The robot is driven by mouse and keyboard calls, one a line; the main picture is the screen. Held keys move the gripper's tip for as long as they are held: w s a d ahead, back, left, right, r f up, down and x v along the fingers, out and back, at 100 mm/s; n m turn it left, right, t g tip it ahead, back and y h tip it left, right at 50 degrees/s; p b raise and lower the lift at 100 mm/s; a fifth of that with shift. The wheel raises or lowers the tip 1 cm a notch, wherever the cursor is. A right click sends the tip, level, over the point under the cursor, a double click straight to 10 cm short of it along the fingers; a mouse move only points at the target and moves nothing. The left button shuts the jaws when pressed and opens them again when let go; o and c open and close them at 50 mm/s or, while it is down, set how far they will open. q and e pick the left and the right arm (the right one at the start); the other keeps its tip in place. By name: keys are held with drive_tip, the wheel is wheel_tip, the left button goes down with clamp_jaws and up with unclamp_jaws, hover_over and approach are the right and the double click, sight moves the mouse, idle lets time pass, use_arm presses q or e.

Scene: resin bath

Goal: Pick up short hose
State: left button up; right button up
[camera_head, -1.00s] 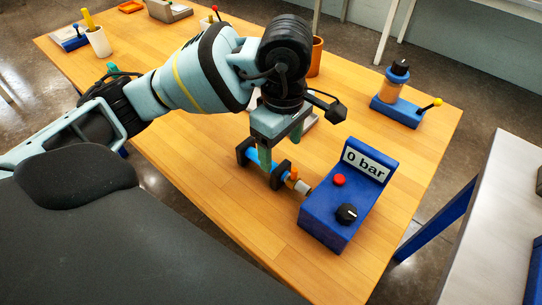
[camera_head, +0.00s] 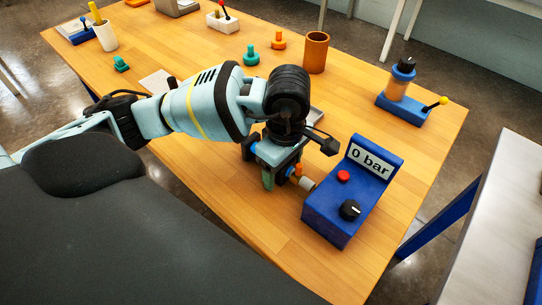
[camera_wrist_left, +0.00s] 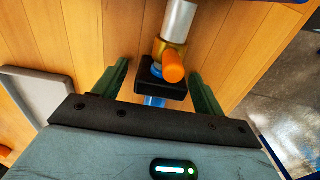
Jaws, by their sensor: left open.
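A short blue tube (camera_wrist_left: 153,101), which looks like the short hose, runs through a black bracket (camera_wrist_left: 160,84) in the left wrist view. Most of it is hidden by my gripper in the head view. My left gripper (camera_head: 282,173) is open over the tube and brackets, fingers pointing down. In the left wrist view its two green fingers (camera_wrist_left: 160,80) stand apart on either side of the black bracket, not touching it. A brass fitting with an orange lever (camera_wrist_left: 172,66) and a silver end (camera_wrist_left: 178,20) sits beyond the bracket. My right gripper is not in view.
A blue box reading "0 bar" (camera_head: 325,215), with a red button and black knob, stands close right of my gripper. A brown cup (camera_head: 315,55), green and orange knobbed pieces and a blue-based pump (camera_head: 402,108) stand farther back.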

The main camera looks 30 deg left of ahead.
use_arm(q)
drive_tip(key=shift+c, duration=0.4)
drive_tip(key=shift+c, duration=1.4)
drive_tip(key=c, duration=0.8)
drive_tip(key=shift+r, duration=0.1)
